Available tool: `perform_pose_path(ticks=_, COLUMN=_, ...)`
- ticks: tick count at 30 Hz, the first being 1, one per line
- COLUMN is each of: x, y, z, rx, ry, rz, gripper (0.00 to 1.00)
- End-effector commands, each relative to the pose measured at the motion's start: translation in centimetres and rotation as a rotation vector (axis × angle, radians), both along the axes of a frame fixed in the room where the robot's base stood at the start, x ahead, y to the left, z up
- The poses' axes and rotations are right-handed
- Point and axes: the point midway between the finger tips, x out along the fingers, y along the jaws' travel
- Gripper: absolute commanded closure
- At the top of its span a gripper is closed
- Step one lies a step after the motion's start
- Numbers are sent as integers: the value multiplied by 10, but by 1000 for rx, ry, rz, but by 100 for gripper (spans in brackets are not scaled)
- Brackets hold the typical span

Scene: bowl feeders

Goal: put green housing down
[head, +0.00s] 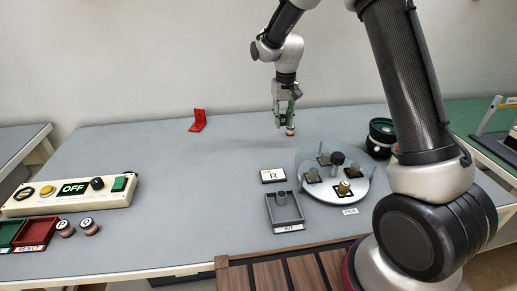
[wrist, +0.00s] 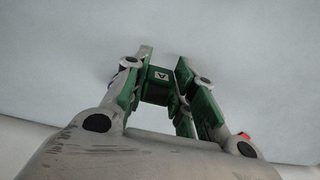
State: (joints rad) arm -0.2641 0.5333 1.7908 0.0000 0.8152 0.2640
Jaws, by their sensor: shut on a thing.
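My gripper (head: 287,122) hangs downward over the back middle of the grey table, and its fingers also show in the wrist view (wrist: 166,62). It is shut on the green housing, a dark green block (wrist: 158,86) with a small white label, seen between the fingers in the wrist view. In the head view the fingers hide most of the block. A small orange and white banded piece (head: 291,131) shows at the fingertips; I cannot tell whether it touches the table.
A grey KIT tray (head: 297,224), an R plate (head: 273,175) and a round dial (head: 311,207) with several blocks lie in front. A red bracket (head: 198,121) stands back left. The middle left is clear.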

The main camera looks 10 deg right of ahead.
Motion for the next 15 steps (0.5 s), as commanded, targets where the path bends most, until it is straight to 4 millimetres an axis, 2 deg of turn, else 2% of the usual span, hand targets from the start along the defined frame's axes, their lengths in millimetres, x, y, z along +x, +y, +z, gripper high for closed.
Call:
perform_pose_path(ticks=7, x=-2, y=0, z=-47, rx=-2, ry=6, rz=0, gripper=92)
perform_pose_path(ticks=15, x=-1, y=0, z=-74, rx=-1, ry=4, rz=0, gripper=92)
